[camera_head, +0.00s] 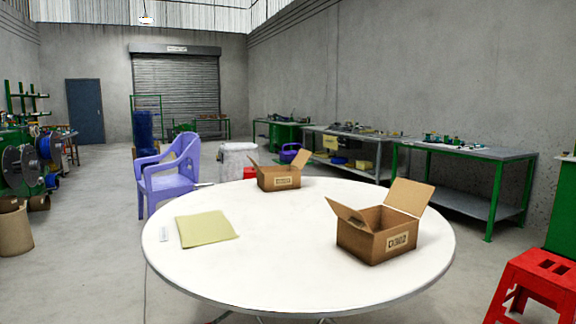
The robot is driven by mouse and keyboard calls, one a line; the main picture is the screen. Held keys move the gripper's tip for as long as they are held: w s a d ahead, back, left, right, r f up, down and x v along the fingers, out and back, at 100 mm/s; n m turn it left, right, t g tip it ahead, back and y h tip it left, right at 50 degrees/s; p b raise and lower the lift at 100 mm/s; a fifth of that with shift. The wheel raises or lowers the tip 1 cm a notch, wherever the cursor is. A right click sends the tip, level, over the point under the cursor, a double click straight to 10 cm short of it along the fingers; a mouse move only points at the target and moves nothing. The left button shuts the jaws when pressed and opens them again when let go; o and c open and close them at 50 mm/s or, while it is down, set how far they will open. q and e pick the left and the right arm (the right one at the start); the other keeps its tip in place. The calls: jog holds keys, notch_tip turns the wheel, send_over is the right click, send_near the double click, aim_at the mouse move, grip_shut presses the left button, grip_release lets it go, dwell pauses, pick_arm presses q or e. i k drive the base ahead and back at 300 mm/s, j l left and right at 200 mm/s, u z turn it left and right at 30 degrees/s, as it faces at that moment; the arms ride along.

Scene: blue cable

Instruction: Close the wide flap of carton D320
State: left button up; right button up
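Carton D320 (378,241) is a brown open box on the right part of the round white table, with a label reading about D302 or D320 on its front. Its tall wide flap (410,197) stands up and leans outward at the back right. A smaller flap (346,211) sticks out at the left. A second brown carton (279,182) stands open at the table's far side, its label too small to read. Neither of my grippers is in view.
The round white table (290,275) also holds a yellow-green sheet (206,229) and a small white item (164,234) at the left. A purple chair (172,180) stands behind left. A red stool (537,287) is at the lower right. The table's front and middle are clear.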

aim_at(301, 158)
jog(key=i+l+u, duration=0.15)
jog(key=l+u, duration=0.85)
jog(key=l, duration=0.85)
jog(key=l+u, duration=0.2)
jog(key=l, duration=0.8)
jog(key=k+l+u, duration=0.15)
jog(key=l, duration=0.85)
jog(key=i+l, duration=0.1)
jog(key=l, duration=0.5)
jog(key=i+l, duration=0.1)
jog(key=l, duration=1.15)
jog(key=i, duration=0.05)
